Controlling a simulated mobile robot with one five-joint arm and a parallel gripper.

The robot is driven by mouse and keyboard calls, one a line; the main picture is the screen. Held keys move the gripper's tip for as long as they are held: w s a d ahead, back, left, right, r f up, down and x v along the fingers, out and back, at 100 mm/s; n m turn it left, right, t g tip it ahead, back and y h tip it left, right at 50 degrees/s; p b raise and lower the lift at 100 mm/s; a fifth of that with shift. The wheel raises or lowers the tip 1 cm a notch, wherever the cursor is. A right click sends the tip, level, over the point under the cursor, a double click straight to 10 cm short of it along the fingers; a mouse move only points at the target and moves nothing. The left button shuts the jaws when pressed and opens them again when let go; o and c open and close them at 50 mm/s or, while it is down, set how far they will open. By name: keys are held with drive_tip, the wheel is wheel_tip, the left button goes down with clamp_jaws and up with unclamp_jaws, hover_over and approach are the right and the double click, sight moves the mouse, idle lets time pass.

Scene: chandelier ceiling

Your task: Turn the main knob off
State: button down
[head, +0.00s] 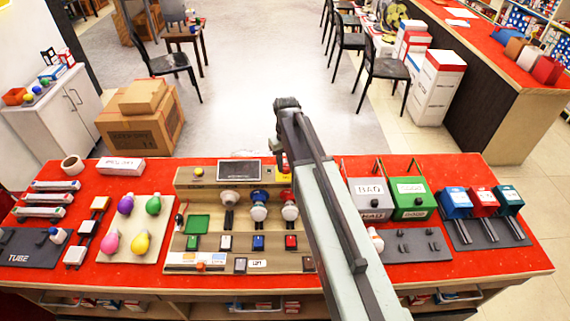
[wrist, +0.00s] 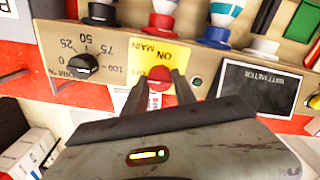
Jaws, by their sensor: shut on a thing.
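The main knob (wrist: 159,74) is red and sits on a yellow plate (wrist: 168,52) marked "ON" and "MAIN", seen upside down in the wrist view. My gripper (wrist: 158,84) has its two dark fingers on either side of the knob and is shut on it. The lower "OFF" side of the plate is mostly hidden by the knob and fingers. In the head view my arm reaches to the back right of the wooden control panel (head: 222,180), and my gripper (head: 281,158) and arm hide most of the knob there. A corner of yellow plate (head: 284,177) shows.
A black dial (wrist: 83,66) with numbers is beside the knob in the wrist view. A wattmeter screen (wrist: 262,92) is on the other side. Lamp sockets (head: 258,205) and switches stand on the panel. Coloured bulbs (head: 153,205) and labelled boxes (head: 411,198) flank it on the red table.

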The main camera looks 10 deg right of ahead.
sight(286, 165)
idle(0.3)
drive_tip(key=c, duration=1)
unclamp_jaws()
wheel_tip(286, 165, up, 8)
drive_tip(key=p, duration=0.8)
drive_tip(key=shift+f, duration=0.1)
